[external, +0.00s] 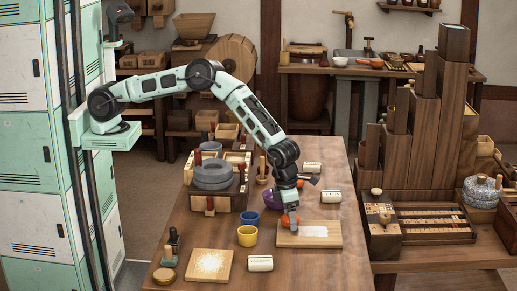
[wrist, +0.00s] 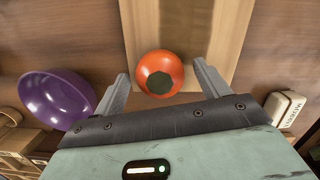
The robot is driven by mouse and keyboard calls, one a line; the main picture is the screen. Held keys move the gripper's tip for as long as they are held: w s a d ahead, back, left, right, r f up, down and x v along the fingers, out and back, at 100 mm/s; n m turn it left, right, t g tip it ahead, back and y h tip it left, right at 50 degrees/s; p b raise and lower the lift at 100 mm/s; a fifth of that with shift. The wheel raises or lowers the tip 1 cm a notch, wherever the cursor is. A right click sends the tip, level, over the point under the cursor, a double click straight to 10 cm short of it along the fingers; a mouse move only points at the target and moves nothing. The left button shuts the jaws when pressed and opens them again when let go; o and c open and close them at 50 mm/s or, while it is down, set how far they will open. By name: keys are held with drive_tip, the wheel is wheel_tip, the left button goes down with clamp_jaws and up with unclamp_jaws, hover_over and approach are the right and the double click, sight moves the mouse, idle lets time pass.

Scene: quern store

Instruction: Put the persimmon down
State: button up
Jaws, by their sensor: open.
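The persimmon (wrist: 160,72) is orange with a dark green calyx. In the wrist view it rests on a pale wooden board (wrist: 140,22), near the board's end. In the external view the persimmon (external: 287,220) is partly hidden by my gripper (external: 291,222), over the left part of the board (external: 330,240). In the wrist view my gripper (wrist: 160,90) is open, with one finger on each side of the persimmon and a visible gap to both.
A purple bowl (wrist: 57,98) stands left of my gripper in the wrist view, and a white labelled block (wrist: 284,108) lies to the right. In the external view a yellow cup (external: 247,236), a blue cup (external: 250,218) and a grey quern (external: 212,175) stand left of the board.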

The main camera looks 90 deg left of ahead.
sight(285, 215)
wheel_tip(285, 215, up, 12)
drive_tip(key=s+b, duration=0.1)
drive_tip(key=s+a+r+n+y, duration=0.1)
drive_tip(key=s+a+r+n, duration=0.2)
drive_tip(key=s+a+n, duration=0.5)
drive_tip(key=s+a+r+n+g, duration=0.1)
drive_tip(key=s+a+r+n, duration=0.3)
drive_tip(key=a, duration=0.9)
drive_tip(key=s+a+r+n+y, duration=0.1)
drive_tip(key=s+a+r+n, duration=0.1)
drive_tip(key=a+n, duration=0.65)
drive_tip(key=s+a+r+n, duration=0.2)
drive_tip(key=s+a+n, duration=0.5)
drive_tip(key=s+a, duration=0.4)
drive_tip(key=s+f+n+h, duration=0.1)
drive_tip(key=s+n+h, duration=0.1)
drive_tip(key=s+n, duration=1.45)
wheel_tip(285, 215, up, 6)
drive_tip(key=s+m+p, duration=0.2)
drive_tip(key=p, duration=0.3)
drive_tip(key=shift+s+f+p, duration=0.15)
drive_tip(key=shift+s+p, duration=0.2)
drive_tip(key=shift+s, duration=0.05)
drive_tip(key=shift+d+m, duration=0.1)
drive_tip(key=shift+m, duration=0.2)
